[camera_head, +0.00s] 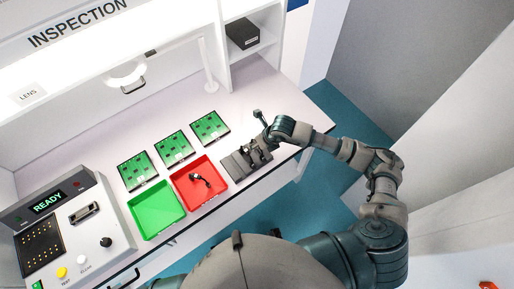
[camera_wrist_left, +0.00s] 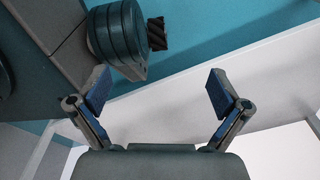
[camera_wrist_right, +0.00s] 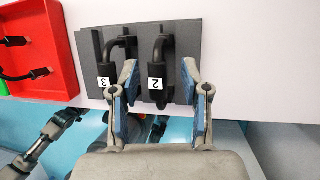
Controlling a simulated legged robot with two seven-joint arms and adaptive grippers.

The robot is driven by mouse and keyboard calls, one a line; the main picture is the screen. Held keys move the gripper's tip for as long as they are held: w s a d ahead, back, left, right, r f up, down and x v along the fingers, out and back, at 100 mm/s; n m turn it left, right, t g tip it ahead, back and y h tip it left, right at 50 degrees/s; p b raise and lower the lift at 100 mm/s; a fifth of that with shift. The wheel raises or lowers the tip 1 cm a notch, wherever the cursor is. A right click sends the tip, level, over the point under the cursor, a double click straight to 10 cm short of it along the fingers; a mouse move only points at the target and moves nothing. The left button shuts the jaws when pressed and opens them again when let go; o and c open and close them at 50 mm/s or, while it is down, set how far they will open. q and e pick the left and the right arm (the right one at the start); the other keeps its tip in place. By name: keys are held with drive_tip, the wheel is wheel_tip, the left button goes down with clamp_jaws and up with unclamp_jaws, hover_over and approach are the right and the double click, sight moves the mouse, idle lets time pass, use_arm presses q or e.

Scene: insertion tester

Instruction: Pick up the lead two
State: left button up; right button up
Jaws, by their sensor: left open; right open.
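Lead two (camera_wrist_right: 157,83) is a black cable lead with a white "2" label, standing in a dark grey rack (camera_wrist_right: 182,40) in the right wrist view. My right gripper (camera_wrist_right: 160,75) is open, with one finger on each side of lead two; contact is not clear. Its left finger lies between lead two and lead three (camera_wrist_right: 103,70). In the head view the rack (camera_head: 234,167) sits at the bench's front edge, with my right gripper (camera_head: 258,146) over its right part. My left gripper (camera_wrist_left: 158,88) is open and empty, away from the leads.
Several green circuit boards (camera_head: 174,148) lie behind. A tester panel (camera_head: 112,225) reading READY stands at the left.

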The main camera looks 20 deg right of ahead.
drive_tip(key=c, duration=0.8)
clamp_jaws()
use_arm(q)
drive_tip(key=shift+w+a+r, duration=0.15)
drive_tip(key=shift+w+a, duration=0.25)
drive_tip(key=shift+a, duration=0.2)
use_arm(e)
wheel_tip(320, 180, up, 10)
drive_tip(key=shift+r, duration=0.1)
use_arm(q)
drive_tip(key=shift+d+r+p, duration=0.3)
drive_tip(key=shift+r+p, duration=0.45)
use_arm(e)
drive_tip(key=shift+r, duration=1.45)
